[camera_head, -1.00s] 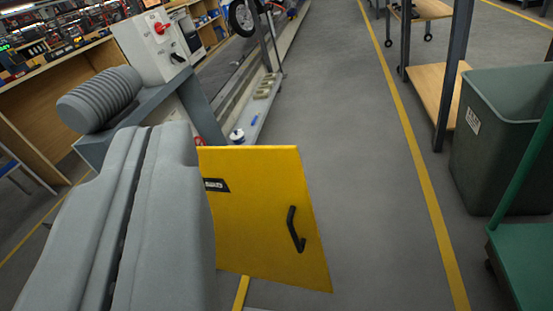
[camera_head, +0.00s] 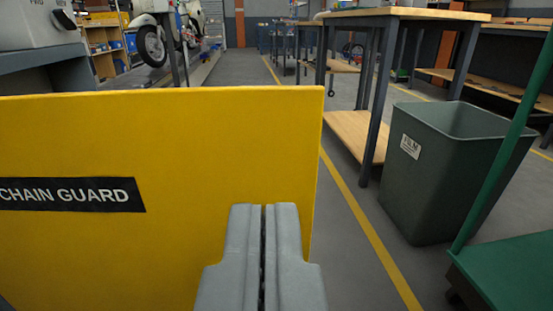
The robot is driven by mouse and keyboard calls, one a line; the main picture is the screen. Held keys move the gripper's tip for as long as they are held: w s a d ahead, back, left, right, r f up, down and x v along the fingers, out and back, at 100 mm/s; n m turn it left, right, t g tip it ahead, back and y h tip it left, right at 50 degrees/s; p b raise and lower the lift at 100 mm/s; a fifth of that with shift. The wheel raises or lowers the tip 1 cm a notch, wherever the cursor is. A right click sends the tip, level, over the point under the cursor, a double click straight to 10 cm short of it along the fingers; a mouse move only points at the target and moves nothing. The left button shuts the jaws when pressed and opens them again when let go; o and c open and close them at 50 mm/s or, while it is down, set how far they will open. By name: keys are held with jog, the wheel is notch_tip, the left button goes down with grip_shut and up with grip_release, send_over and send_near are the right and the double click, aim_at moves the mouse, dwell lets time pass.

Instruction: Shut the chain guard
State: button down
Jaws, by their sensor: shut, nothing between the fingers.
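The chain guard (camera_head: 190,150) is a flat yellow panel with a black "CHAIN GUARD" label (camera_head: 72,194). It stands upright and fills the left and middle of the view, swung out into the aisle. My gripper (camera_head: 264,210) is shut and empty, in front of the panel near its right edge. I cannot tell whether the fingertips touch the panel. The guard's black handle does not show now; my gripper covers the area near that edge.
A green-grey bin (camera_head: 455,165) stands to the right, with a green cart (camera_head: 510,265) in front of it. A workbench (camera_head: 400,15) stands behind. Free floor with a yellow line (camera_head: 370,240) lies right of the guard. A grey control box (camera_head: 38,22) is at upper left.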

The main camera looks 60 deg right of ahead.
aim_at(268, 105)
jog(key=x, duration=1.4)
jog(key=shift+f, duration=0.1)
jog(key=shift+d, duration=0.15)
